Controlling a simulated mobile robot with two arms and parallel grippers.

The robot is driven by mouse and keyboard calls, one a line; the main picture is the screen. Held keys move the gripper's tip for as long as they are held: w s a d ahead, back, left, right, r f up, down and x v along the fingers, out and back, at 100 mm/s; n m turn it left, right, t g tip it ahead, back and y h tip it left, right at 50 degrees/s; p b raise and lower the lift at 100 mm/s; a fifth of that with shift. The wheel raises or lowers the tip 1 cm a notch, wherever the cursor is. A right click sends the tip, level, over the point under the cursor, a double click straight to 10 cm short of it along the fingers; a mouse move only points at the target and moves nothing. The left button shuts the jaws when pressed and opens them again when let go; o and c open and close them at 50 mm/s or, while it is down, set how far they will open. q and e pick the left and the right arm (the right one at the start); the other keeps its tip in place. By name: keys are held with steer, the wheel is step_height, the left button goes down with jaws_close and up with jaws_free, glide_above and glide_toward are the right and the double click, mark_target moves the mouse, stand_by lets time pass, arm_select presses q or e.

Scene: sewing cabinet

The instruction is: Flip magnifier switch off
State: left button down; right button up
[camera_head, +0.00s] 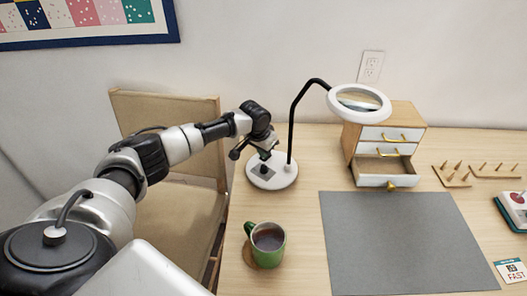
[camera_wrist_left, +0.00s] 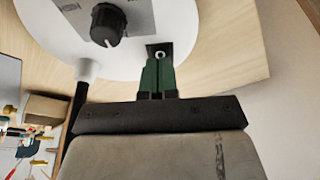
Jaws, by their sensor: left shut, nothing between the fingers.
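The magnifier lamp has a white ring head (camera_head: 358,102), a black bent neck (camera_head: 305,97) and a round white base (camera_head: 285,180). My left gripper (camera_head: 265,154) is over the back of the base. In the left wrist view the base (camera_wrist_left: 45,38) carries a black knob (camera_wrist_left: 108,24) on a grey panel. A small dark plate with a pale round part (camera_wrist_left: 159,53), perhaps the switch, is right at my green fingertips (camera_wrist_left: 158,62). The fingers are shut with nothing held. I cannot tell whether they touch the switch or which way it is set. My right gripper is out of view.
A green mug (camera_head: 268,245) stands on a coaster in front of the lamp. A grey mat (camera_head: 400,240) lies to the right. A small drawer cabinet (camera_head: 412,117), with its lowest drawer pulled out, stands behind the mat. A chair (camera_head: 180,220) is under my left arm.

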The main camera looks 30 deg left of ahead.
arm_select(q)
steer(key=shift+r, duration=0.1)
steer(key=p+v, duration=0.2)
steer(key=p, duration=0.1)
steer(key=p+v, duration=0.2)
steer(key=p, duration=0.1)
steer(key=shift+w+r, duration=0.15)
steer(key=shift+r, duration=0.25)
steer(key=s+r+b, duration=0.1)
steer(key=s+r, duration=0.4)
steer(key=r, duration=0.2)
steer(key=shift+s+a+r, duration=0.2)
steer(key=shift+s+a, duration=0.05)
steer(key=shift+s, duration=0.05)
